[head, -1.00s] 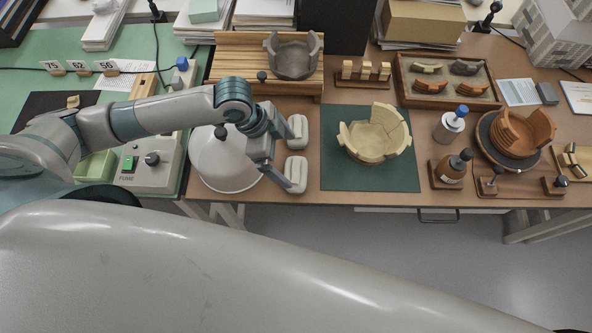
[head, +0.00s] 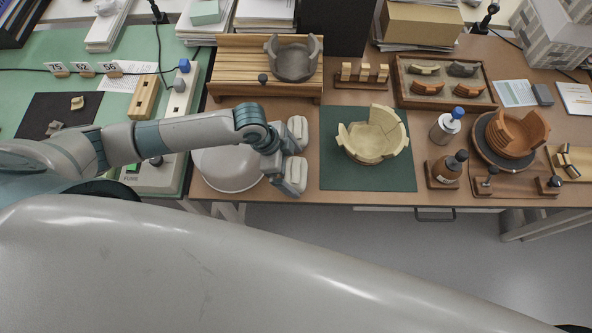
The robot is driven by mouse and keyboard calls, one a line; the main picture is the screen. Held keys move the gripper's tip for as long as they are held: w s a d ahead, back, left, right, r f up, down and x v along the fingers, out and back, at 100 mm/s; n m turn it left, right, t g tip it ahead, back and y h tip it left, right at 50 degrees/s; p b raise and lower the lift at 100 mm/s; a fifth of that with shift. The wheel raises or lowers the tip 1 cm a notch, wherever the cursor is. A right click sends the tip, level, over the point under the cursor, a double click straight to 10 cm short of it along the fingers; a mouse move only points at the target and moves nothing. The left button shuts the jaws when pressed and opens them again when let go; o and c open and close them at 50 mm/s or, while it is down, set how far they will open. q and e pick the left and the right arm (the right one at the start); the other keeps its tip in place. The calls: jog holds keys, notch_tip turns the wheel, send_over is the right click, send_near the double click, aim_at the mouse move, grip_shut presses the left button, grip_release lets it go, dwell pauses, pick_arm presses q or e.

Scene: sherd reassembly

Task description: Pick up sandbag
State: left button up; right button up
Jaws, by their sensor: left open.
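Two small off-white sandbags lie on the brown table just left of the dark green mat (head: 340,179). One is the far sandbag (head: 297,130), the other the near sandbag (head: 295,174). My left gripper (head: 285,168) is open, with its fingers close to the near sandbag on its left side. The fingertips are small and partly lost against the bag, so I cannot tell whether they touch it. My right gripper is out of view.
A cream pot (head: 372,137) with a broken rim stands on the green mat. A white round dish (head: 222,170) lies under my left arm. A wooden slatted rack (head: 235,68) with a grey pot (head: 293,62) is behind. Bottles and an orange pot (head: 517,132) stand right.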

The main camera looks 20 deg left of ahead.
pick_arm(q)
jog(key=shift+x, duration=0.85)
jog(key=shift+r, duration=0.1)
jog(key=c, duration=1.4)
jog(key=shift+o, duration=0.2)
jog(key=shift+r, duration=0.15)
jog(key=shift+r, duration=0.5)
notch_tip(320, 180, up, 2)
jog(key=shift+w+r+b, duration=0.1)
jog(key=shift+b, duration=0.65)
jog(key=s+d+r+b, duration=0.1)
jog(key=s+d+r, duration=0.1)
jog(key=d, duration=0.3)
jog(key=s+d+r+b, duration=0.2)
jog(key=d+r, duration=0.3)
jog(key=d, duration=0.1)
jog(key=shift+s+r, duration=0.25)
jog(key=shift+s, duration=0.05)
jog(key=shift+a, duration=0.1)
